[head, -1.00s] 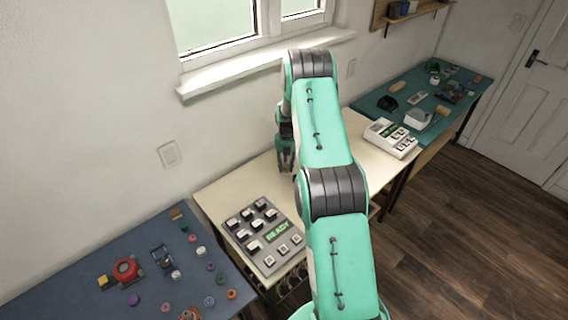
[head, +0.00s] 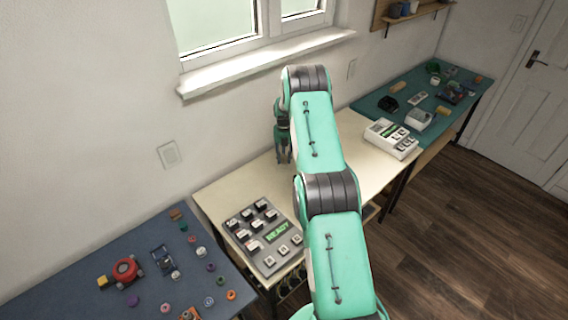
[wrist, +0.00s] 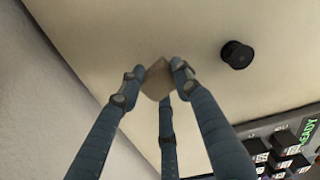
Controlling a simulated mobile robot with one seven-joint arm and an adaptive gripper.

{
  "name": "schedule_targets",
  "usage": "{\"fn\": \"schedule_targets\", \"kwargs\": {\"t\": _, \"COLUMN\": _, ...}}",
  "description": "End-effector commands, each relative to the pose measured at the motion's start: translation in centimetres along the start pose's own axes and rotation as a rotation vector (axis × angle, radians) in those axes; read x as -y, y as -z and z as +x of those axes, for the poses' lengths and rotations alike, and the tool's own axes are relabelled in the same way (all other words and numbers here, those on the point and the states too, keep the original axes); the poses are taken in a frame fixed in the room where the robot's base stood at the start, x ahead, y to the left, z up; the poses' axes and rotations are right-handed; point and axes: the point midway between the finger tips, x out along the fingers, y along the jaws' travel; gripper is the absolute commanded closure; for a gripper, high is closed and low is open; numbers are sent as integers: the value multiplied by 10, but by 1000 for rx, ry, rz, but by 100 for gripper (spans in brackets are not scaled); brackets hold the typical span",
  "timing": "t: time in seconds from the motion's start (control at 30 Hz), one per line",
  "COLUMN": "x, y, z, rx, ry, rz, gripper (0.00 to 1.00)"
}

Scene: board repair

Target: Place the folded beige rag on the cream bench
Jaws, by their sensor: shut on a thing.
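My gripper (head: 283,158) is over the back part of the cream bench (head: 232,192), near the wall. In the wrist view my gripper (wrist: 159,76) is shut on the folded beige rag (wrist: 158,80), a small piece pinched between the fingertips. The cream bench (wrist: 120,30) fills most of the background behind it. I cannot tell whether the rag touches the bench top. In the head view the rag cannot be made out, and my arm covers the middle of the bench.
A grey button panel reading READY (head: 277,232) lies on the bench's left part. A white device (head: 391,138) stands at its right end. A black round knob-like thing (wrist: 237,54) is on the bench near the rag. A blue table (head: 70,270) and a teal table (head: 440,85) flank the bench.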

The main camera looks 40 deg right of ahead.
Motion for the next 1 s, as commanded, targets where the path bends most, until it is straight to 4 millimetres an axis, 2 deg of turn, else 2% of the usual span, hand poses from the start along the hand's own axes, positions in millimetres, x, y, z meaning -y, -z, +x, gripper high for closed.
{"fn": "schedule_targets", "kwargs": {"t": 0.4, "x": 0, "y": 1, "z": 33, "rx": -1, "ry": 1, "rz": 0, "gripper": 85}}
{"fn": "schedule_targets", "kwargs": {"t": 0.9, "x": 0, "y": 0, "z": 38, "rx": 0, "ry": 0, "rz": 0, "gripper": 85}}
{"fn": "schedule_targets", "kwargs": {"t": 0.93, "x": 0, "y": 0, "z": 38, "rx": 0, "ry": 0, "rz": 0, "gripper": 63}}
{"fn": "schedule_targets", "kwargs": {"t": 1.0, "x": 0, "y": 0, "z": 38, "rx": 0, "ry": 0, "rz": 0, "gripper": 49}}
